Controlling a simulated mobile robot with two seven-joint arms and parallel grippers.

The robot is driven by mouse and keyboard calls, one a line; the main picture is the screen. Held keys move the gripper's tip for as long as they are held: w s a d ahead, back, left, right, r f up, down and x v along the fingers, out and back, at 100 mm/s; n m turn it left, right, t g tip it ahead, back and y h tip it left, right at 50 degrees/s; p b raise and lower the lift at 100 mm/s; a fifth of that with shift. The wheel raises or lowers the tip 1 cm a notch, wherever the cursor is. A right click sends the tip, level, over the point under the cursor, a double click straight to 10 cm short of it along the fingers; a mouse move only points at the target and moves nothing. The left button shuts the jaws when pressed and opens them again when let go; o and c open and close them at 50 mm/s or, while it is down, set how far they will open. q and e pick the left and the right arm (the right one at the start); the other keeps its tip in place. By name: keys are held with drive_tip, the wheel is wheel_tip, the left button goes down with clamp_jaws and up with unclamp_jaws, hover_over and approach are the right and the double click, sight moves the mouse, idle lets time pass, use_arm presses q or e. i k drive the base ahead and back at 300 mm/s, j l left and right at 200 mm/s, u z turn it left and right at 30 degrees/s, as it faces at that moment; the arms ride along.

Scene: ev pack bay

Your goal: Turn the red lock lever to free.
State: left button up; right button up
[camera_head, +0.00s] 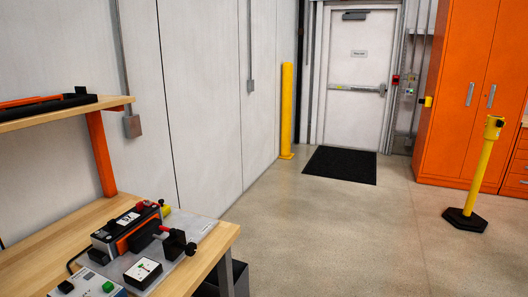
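On the wooden workbench (45,262) at the lower left lies a grey plate (201,227) with a black and orange unit (124,231) on it. A small red part (164,229) sticks out beside a black block (176,243) at the unit's right; it may be the red lock lever, but it is too small to tell its position. Another red part (140,206) shows at the unit's far end, next to a yellow one (166,210). Neither of my grippers is in view.
A box with a green button (108,287) and a black box with a white label (143,270) sit at the bench front. A shelf (60,115) overhangs the bench. A dark bin (238,280) stands by the bench leg. Open floor lies right, with a yellow post (482,165).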

sight(173, 232)
drive_tip(key=i, duration=0.55)
drive_tip(key=i+u, duration=0.2)
drive_tip(key=u, duration=0.25)
drive_tip(key=i+l+u, duration=0.15)
drive_tip(key=u, duration=0.35)
